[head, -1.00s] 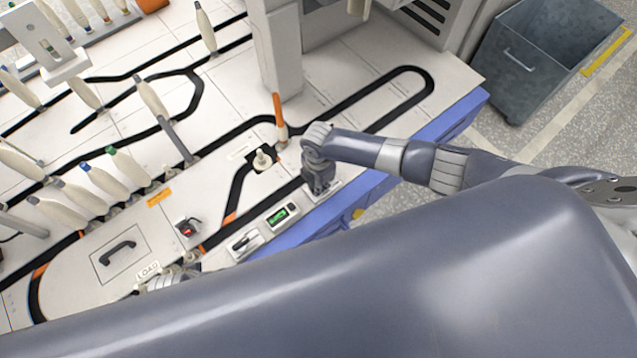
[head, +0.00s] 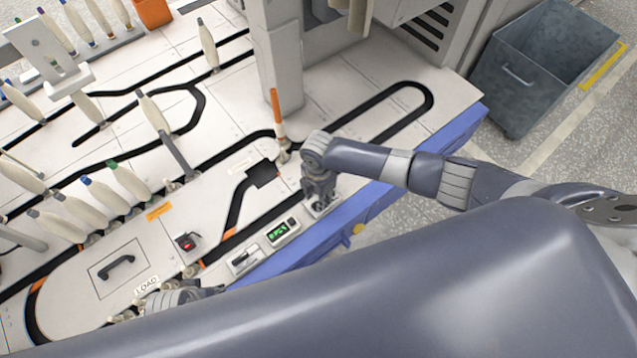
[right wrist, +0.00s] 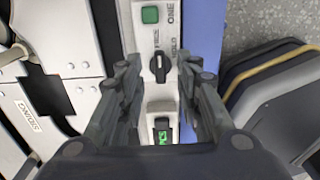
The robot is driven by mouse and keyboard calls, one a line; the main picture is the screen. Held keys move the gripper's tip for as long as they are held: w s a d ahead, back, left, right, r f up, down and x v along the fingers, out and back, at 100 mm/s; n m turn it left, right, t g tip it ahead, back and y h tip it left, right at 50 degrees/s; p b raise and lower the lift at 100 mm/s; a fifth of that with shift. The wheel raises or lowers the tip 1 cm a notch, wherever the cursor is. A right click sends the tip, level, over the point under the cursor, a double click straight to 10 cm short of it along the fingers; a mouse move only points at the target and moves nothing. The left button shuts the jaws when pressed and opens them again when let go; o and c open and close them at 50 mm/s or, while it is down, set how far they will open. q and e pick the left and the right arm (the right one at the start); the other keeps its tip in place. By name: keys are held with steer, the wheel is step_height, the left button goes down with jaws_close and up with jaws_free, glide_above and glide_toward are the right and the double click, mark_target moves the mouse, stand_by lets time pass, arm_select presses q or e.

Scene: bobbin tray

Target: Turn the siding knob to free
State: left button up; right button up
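The siding knob (right wrist: 160,67) is a black rotary knob with a light mark. It sits on a pale panel in the right wrist view, beside FREE and HOLD lettering. I cannot tell for sure which word its mark points at. My right gripper (right wrist: 159,72) is open, its fingers on either side of the knob, with no clear contact visible. In the head view the right gripper (head: 320,192) points down at the table's front edge and hides the knob. My left gripper (head: 130,313) is mostly hidden behind my own body near the LOAD label.
A green button (right wrist: 150,14) lies above the knob, and a green-lit display (right wrist: 163,137) lies below it. The black siding square (head: 262,174) is empty. An upright orange-topped peg (head: 278,120) stands just behind the right gripper. A grey bin (head: 540,65) stands off the table.

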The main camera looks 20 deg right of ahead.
step_height(320, 180, up, 10)
steer(key=shift+f, duration=0.2)
stand_by(0.5)
